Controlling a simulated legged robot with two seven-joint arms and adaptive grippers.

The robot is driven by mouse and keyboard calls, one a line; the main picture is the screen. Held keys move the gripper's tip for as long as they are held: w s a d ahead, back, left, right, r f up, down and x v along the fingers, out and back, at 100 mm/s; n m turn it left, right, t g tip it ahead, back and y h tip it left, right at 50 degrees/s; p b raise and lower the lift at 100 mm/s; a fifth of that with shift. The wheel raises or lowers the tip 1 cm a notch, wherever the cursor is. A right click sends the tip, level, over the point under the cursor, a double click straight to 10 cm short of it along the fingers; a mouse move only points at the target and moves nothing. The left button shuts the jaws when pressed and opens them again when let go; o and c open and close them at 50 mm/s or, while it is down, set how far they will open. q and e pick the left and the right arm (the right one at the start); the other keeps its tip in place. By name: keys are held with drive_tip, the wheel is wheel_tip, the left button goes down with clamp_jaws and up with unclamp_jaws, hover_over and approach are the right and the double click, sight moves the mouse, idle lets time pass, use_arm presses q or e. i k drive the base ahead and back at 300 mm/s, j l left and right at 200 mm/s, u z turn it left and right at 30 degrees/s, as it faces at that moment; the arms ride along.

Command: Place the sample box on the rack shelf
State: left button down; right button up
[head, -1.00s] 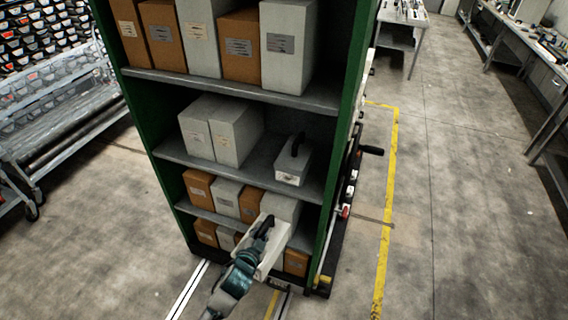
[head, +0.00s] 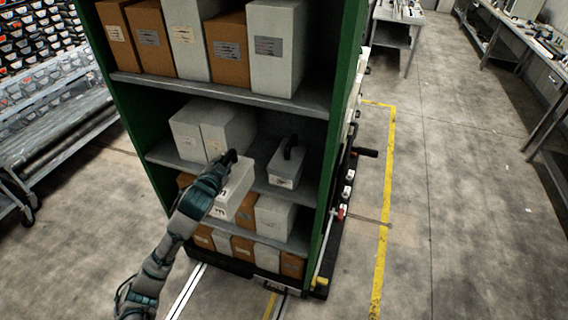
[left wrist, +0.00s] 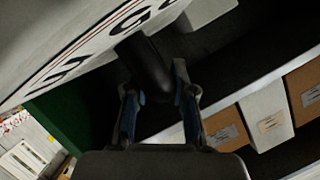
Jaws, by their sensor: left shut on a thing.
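My left gripper (head: 226,160) is shut on the dark handle of the white sample box (head: 236,184). The box is at the front of the rack's middle shelf (head: 262,184), between two white boxes on the left and a handled white box on the right. I cannot tell whether it touches the shelf. In the left wrist view, my left gripper (left wrist: 160,95) has its fingers either side of the dark handle (left wrist: 146,62). The sample box's white, lettered side (left wrist: 70,55) fills the upper left. My right gripper is not in view.
Two white boxes (head: 212,132) stand on the middle shelf's left. Another white box with a black handle (head: 286,165) sits to the right. The green rack side (head: 338,130) bounds the shelf. Orange and white boxes fill the shelves above and below.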

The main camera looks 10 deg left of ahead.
sight(261, 162)
drive_tip(key=i+l, duration=0.1)
drive_tip(key=i, duration=0.8)
